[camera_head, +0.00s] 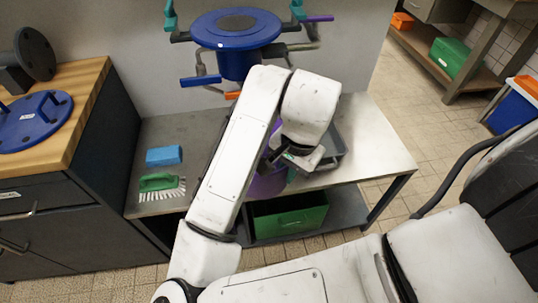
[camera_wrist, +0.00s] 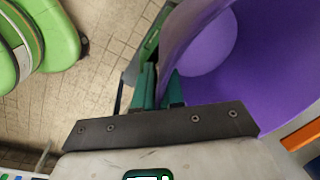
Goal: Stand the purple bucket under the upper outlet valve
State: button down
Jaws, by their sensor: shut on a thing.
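The purple bucket (camera_head: 268,183) is mostly hidden behind my arm in the head view, near the bench's front. In the wrist view the purple bucket (camera_wrist: 270,60) fills the upper right, its inside showing. My gripper (camera_wrist: 160,88) is shut on the bucket's wall at the rim; in the head view my gripper (camera_head: 292,160) is partly hidden by my wrist. A blue round pipe unit (camera_head: 237,30) is on the wall above the bench, with several outlets and coloured handles around it. I cannot tell which is the upper outlet valve.
The grey bench (camera_head: 372,150) holds a blue sponge (camera_head: 164,156), a green brush (camera_head: 158,182) and a grey tray (camera_head: 334,150). A green crate (camera_head: 290,221) stands on its lower shelf. A wooden-topped cabinet (camera_head: 85,88) stands at left.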

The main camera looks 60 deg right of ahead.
jog(key=w+d+f, duration=0.1)
jog(key=w, duration=0.1)
jog(key=w+d+f+b, duration=0.1)
jog(key=w+d, duration=0.1)
jog(key=w+d+f, duration=0.1)
jog(key=shift+w+d+f, duration=0.25)
jog(key=shift+w+d, duration=0.1)
jog(key=shift+w, duration=0.05)
jog(key=w+d+f, duration=0.1)
jog(key=f, duration=0.1)
jog(key=w+d+f+b, duration=0.1)
jog(key=w+f, duration=0.1)
jog(key=w+d+f, duration=0.1)
jog(key=f, duration=0.1)
jog(key=shift+w+d+b, duration=0.15)
jog(key=shift+w+b, duration=0.1)
jog(key=shift+b, duration=0.15)
jog(key=shift+f+b, duration=0.35)
jog(key=shift+f, duration=1.35)
jog(key=c, duration=1.2)
grip_release()
jog(key=shift+c, duration=0.2)
